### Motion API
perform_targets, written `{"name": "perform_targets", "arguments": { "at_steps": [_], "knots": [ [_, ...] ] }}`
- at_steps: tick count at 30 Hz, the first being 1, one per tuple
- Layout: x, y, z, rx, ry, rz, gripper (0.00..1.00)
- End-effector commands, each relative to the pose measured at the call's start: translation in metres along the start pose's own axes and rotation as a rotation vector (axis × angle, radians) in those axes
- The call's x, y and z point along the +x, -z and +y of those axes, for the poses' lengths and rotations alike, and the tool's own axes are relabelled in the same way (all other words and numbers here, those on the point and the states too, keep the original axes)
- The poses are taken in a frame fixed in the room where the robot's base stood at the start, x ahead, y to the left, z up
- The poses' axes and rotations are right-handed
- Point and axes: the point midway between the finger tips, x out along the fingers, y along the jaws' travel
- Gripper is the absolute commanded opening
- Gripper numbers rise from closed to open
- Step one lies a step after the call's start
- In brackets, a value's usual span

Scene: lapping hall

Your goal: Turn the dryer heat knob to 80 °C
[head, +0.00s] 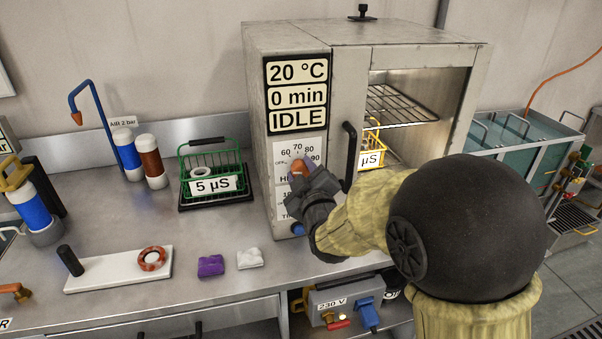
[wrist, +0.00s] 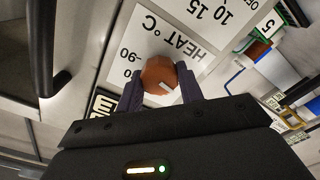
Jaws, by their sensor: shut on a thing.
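The dryer (head: 285,45) stands on the bench, its front panel facing me. Its display (head: 297,95) reads 20 °C, 0 min, IDLE. The orange-brown heat knob (wrist: 158,76) sits on the white dial plate (head: 287,148), beside the HEAT °C lettering. My gripper (head: 303,172) is at the dial, mostly covering the knob in the head view. In the wrist view its purple fingers are shut on the knob from both sides. The knob's white mark shows at its lower right there.
A dark vertical handle (head: 349,157) is right of my gripper. A green basket (head: 212,166) labelled 5 µS stands left of the dryer. Purple and white blocks lie in front.

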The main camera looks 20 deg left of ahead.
Motion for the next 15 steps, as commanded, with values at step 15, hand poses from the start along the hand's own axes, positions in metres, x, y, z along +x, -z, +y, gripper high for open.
{"name": "perform_targets", "arguments": {
  "at_steps": [15],
  "knots": [
    [-0.0003,-0.0038,-0.0030,0.272,0.000,-0.001,0.14]
  ]
}}
